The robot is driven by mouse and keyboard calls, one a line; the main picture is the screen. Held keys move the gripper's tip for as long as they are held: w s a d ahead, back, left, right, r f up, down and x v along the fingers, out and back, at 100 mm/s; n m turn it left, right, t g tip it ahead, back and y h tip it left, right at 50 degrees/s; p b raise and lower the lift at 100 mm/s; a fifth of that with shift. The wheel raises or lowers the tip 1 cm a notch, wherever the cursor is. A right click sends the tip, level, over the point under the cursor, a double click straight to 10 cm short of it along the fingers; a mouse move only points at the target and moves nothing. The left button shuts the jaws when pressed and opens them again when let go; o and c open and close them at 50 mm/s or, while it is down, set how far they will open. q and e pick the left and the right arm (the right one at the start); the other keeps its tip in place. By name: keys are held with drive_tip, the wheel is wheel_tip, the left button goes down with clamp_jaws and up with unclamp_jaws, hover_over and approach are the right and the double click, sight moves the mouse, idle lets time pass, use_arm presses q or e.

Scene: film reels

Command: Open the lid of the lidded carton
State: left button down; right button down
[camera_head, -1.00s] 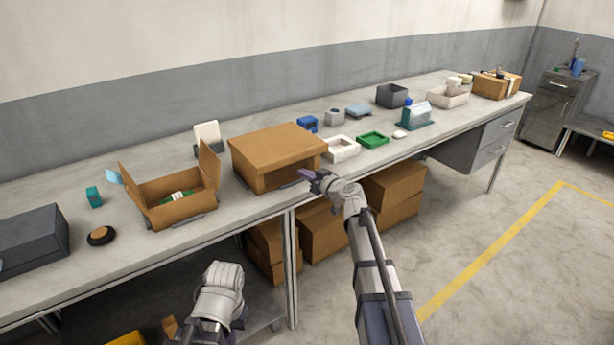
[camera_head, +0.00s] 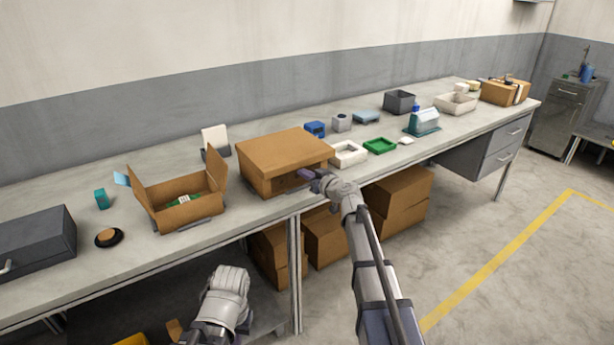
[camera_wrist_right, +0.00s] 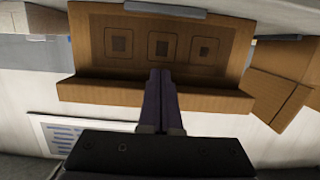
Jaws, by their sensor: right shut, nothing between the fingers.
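The lidded carton (camera_head: 282,148) is a brown box on the workbench, its lid down. In the right wrist view its front panel (camera_wrist_right: 215,70) carries three dark squares, and the lid's overhanging rim (camera_wrist_right: 100,92) crosses below them in that picture. My right gripper (camera_head: 306,174) is at the carton's front, near the rim. Its purple fingers (camera_wrist_right: 160,80) are together and empty, overlapping the rim in the wrist view; I cannot tell whether they touch it. My left gripper (camera_head: 220,305) is low in front of the bench, away from the carton; its jaws do not show clearly.
An open carton (camera_head: 190,215) with a green item stands left of the lidded one. A white tray (camera_head: 347,161) and a green tray (camera_head: 380,147) lie to its right. The bench's front edge runs beneath my right arm. More brown boxes (camera_head: 400,200) sit below.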

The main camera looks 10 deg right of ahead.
drive_tip(key=shift+s, duration=0.15)
idle(0.4)
drive_tip(key=shift+r, duration=0.1)
wheel_tip(320, 180, up, 7)
drive_tip(key=w+p, duration=0.1)
drive_tip(key=p, duration=0.6)
drive_tip(key=shift+w+a, duration=0.25)
drive_tip(key=shift+w, duration=0.15)
drive_tip(key=w+r+p, duration=0.2)
drive_tip(key=r+p, duration=0.1)
drive_tip(key=w+a+r+p, duration=0.1)
drive_tip(key=shift+r+p, duration=0.3)
drive_tip(key=shift+p, duration=0.1)
drive_tip(key=shift+a, duration=0.1)
drive_tip(key=shift+w, duration=0.1)
